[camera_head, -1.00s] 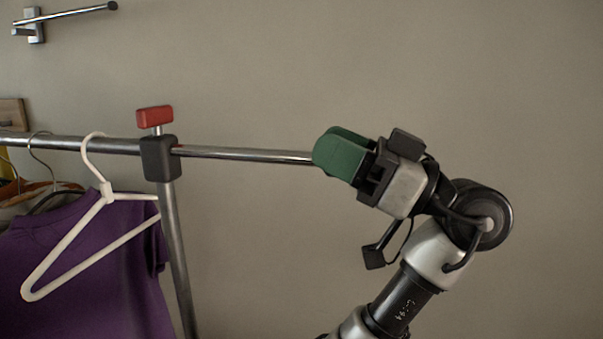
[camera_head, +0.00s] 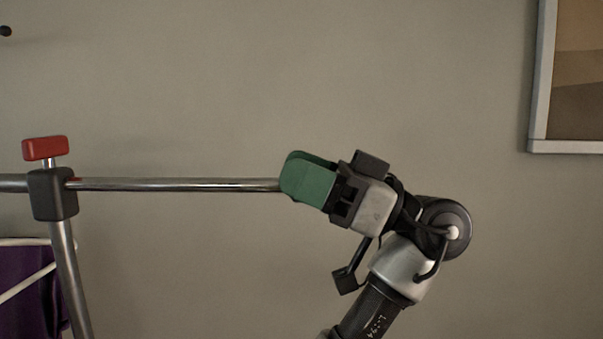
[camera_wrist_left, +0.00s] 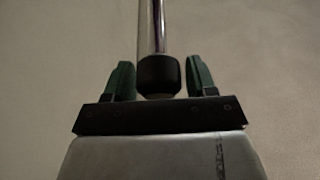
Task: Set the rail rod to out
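The rail rod (camera_head: 170,184) is a shiny metal bar that runs level to the right out of a black collar (camera_head: 52,193). A small red mark shows on it close to the collar. My left gripper (camera_head: 305,178), with green fingers, is at the rod's right end and hides its tip. In the left wrist view, the rod (camera_wrist_left: 152,30) ends in a black cap (camera_wrist_left: 159,75) between the two green fingers (camera_wrist_left: 160,82). My right gripper is not in view.
A red knob (camera_head: 45,148) tops the collar on a metal post (camera_head: 68,270). A purple garment (camera_head: 22,295) and part of a white hanger (camera_head: 25,283) are at lower left. A framed picture (camera_head: 541,85) hangs at upper right. The wall around the gripper is clear.

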